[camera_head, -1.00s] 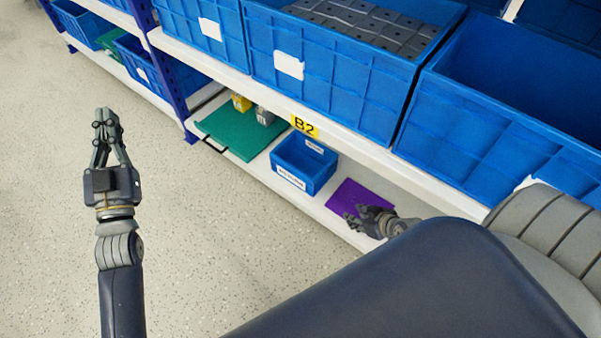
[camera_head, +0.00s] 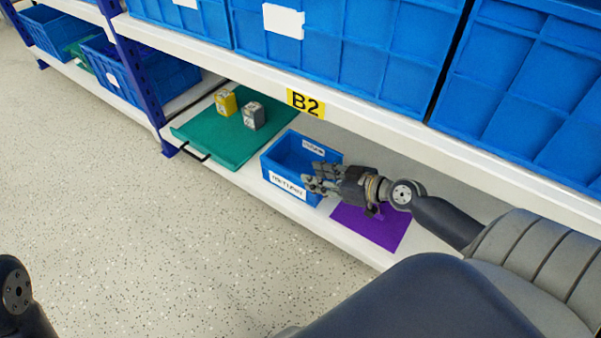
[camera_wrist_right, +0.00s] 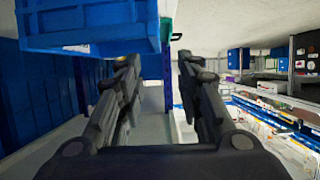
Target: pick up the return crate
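The return crate is a small open blue box (camera_head: 268,168) with white labels, standing upright on the lower shelf under the B2 sign in the head view. It looks empty. My right gripper (camera_head: 314,178) is open at the crate's right front corner, its fingers overlapping that corner in the picture. In the right wrist view the open fingers (camera_wrist_right: 158,62) have a clear gap with nothing held. A blue crate (camera_wrist_right: 85,28) fills the upper left there, beside the left finger. I cannot tell whether the fingers touch it. My left gripper is out of view; only an arm part shows bottom left.
A green tray or mat (camera_head: 215,138) with a yellow block (camera_head: 226,103) and a grey block (camera_head: 253,116) lies left of the crate. A purple mat (camera_head: 372,225) lies right of it. The upper shelf (camera_head: 370,125) with large blue bins overhangs closely. The floor in front is clear.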

